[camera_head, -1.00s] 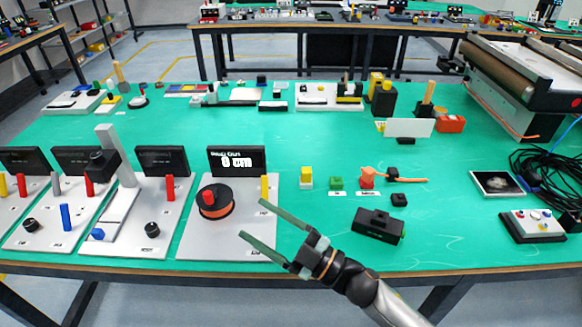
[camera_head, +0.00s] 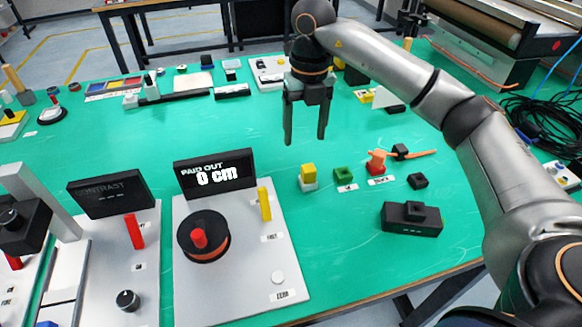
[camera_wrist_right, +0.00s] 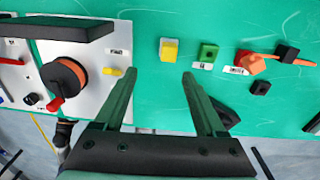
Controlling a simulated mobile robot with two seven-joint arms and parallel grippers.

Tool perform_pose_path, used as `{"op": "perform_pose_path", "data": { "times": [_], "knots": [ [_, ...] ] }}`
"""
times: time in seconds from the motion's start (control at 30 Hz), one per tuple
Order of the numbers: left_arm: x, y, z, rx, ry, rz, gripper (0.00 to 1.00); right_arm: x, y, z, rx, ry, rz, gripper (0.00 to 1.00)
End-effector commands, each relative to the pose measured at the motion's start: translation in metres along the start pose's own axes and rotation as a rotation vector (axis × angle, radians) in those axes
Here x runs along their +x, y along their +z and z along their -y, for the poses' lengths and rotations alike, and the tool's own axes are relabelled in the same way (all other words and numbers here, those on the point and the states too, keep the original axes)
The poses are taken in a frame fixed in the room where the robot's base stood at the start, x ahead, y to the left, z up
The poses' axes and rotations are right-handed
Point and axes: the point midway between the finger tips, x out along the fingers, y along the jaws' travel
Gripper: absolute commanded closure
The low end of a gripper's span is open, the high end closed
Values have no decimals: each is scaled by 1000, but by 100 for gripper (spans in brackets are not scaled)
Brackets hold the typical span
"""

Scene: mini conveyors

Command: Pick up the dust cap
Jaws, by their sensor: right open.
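A small black square piece with a hollow top, which looks like the dust cap (camera_head: 418,181), lies on the green table right of the middle. It also shows in the right wrist view (camera_wrist_right: 260,88), to the right of the fingers. No label names it, so I cannot be certain. My right gripper (camera_head: 305,140) hangs fingers-down above the table, open and empty, to the left of and behind the cap. In the right wrist view its two fingers (camera_wrist_right: 157,80) are spread with nothing between them. My left gripper is not in view.
Near the cap are a black box (camera_head: 425,222), a red-orange connector (camera_head: 376,163) with an orange cable, a green block (camera_head: 344,174) and a yellow-and-white block (camera_head: 308,177). A panel with a spool (camera_head: 240,275) stands at the left. Green table is bare around the cap.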

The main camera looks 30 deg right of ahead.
Motion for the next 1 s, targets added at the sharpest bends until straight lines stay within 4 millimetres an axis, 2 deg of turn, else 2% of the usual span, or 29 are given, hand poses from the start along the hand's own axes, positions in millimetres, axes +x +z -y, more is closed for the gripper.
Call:
{"op": "perform_pose_path", "data": {
  "times": [0.1,0.4,0.67,0.9,1.0],
  "knots": [
    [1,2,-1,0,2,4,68,2,2,11,26,-37,10,28],
    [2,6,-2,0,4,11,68,53,2,12,23,-36,9,28],
    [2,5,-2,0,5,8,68,74,2,14,22,-35,9,28],
    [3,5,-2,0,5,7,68,110,0,18,21,-33,9,28],
    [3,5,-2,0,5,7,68,118,1,18,21,-34,9,28]
  ]
}}
